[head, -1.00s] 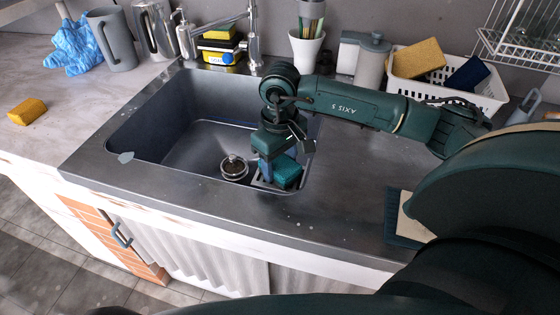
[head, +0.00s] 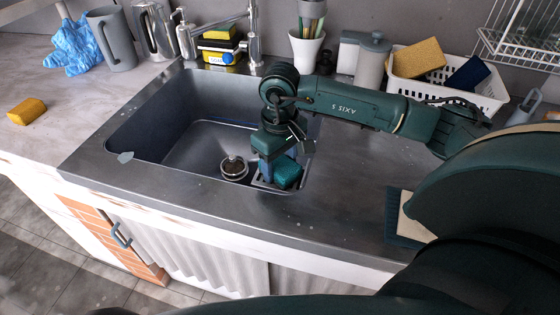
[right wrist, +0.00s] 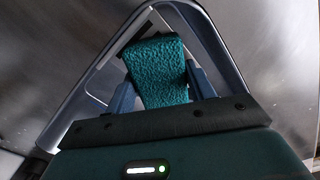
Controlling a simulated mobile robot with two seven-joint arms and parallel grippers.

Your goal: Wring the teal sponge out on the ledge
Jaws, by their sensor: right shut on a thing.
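The teal sponge (head: 287,172) is at the right front corner of the sink, over a small slotted ledge (head: 262,183). My right gripper (head: 276,166) points down there and is shut on the sponge. In the right wrist view the sponge (right wrist: 158,70) sits between the two blue fingers (right wrist: 160,88), its rough top facing the camera. The sponge hides most of the ledge, and I cannot tell whether it touches it. My left gripper is not in view.
The sink basin (head: 195,150) is open to the left, with a round drain strainer (head: 234,168) in it. A yellow sponge (head: 27,111) lies on the left counter. A white basket (head: 405,92) with sponges stands at the back right. A soap dispenser (head: 184,38) and tap (head: 254,40) stand behind.

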